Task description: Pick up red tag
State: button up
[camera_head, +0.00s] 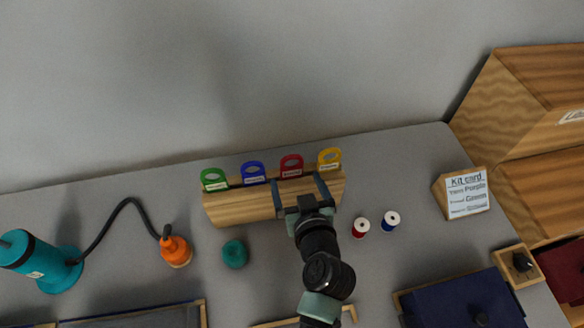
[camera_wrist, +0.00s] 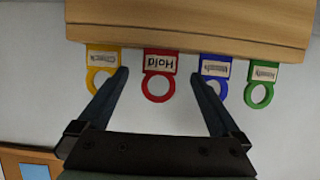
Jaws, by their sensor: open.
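The red tag (camera_head: 291,165) stands in the wooden block (camera_head: 238,208) at the back of the table, between the blue tag (camera_head: 253,172) and the yellow tag (camera_head: 329,159). In the wrist view the red tag (camera_wrist: 159,78) has a ring and a white label reading "Hold". My gripper (camera_head: 297,182) is open at the block, its fingers apart. In the wrist view my gripper (camera_wrist: 160,80) has the red tag between its fingertips. The left finger is near the yellow tag (camera_wrist: 100,68) and the right finger is near the blue tag (camera_wrist: 214,72). I cannot tell whether either finger touches a tag.
A green tag (camera_head: 213,179) is at the block's left end. Red (camera_head: 361,227) and blue (camera_head: 390,221) spools stand right of my arm. A teal yarn ball (camera_head: 235,254), an orange-headed tool (camera_head: 175,251) and a teal lamp-like item (camera_head: 40,261) are left. A kit card (camera_head: 466,193) stands right.

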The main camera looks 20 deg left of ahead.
aim_at(291, 169)
jog(key=shift+x, duration=4.35)
jog(key=shift+r, duration=0.1)
jog(key=c, duration=1.4)
